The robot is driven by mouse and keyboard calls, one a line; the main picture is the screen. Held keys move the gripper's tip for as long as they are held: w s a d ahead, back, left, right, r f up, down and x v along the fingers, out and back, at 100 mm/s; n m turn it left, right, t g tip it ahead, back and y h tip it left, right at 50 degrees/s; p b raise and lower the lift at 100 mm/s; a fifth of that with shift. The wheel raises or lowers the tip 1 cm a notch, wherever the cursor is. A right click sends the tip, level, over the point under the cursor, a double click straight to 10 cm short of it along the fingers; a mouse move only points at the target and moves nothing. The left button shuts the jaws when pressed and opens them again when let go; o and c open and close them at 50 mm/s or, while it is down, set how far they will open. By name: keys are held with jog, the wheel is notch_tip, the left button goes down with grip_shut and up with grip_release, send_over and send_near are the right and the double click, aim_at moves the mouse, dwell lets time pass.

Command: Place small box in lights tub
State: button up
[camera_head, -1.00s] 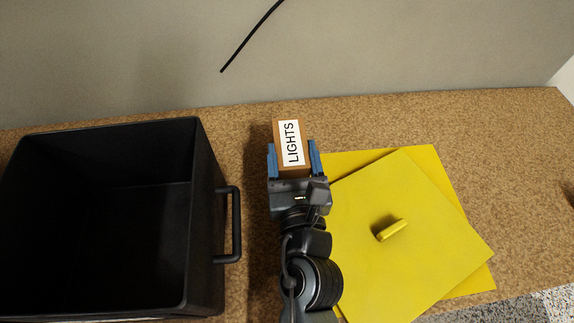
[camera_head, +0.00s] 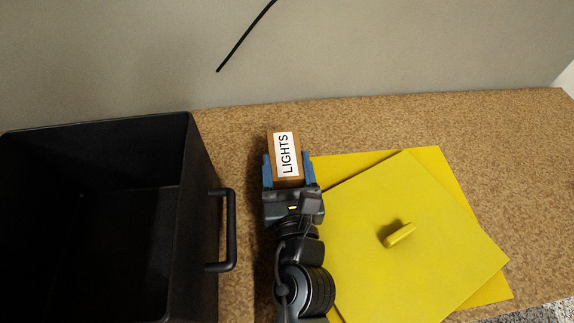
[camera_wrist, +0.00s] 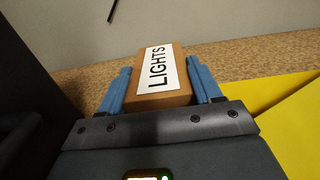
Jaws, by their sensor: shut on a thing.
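The small brown box (camera_head: 296,178) carries a white label reading LIGHTS. My gripper (camera_head: 289,172) is shut on it, with a blue finger on each side. The box also shows between the fingers in the wrist view (camera_wrist: 143,101). The black tub (camera_head: 205,170) stands open at the left, with a handle on its right side. It is cut off by the left and bottom edges of the head view, and the part of its floor that shows looks empty. My gripper and the box are to the right of the tub, outside it.
Two yellow sheets or lids (camera_head: 440,220), one on the other, lie right of my arm; the upper has a small yellow handle (camera_head: 400,236). The cork-like surface (camera_head: 500,140) is clear at the back right. A grey wall (camera_head: 400,45) with a black cable (camera_head: 245,38) rises behind.

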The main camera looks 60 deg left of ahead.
jog(key=o, duration=1.2)
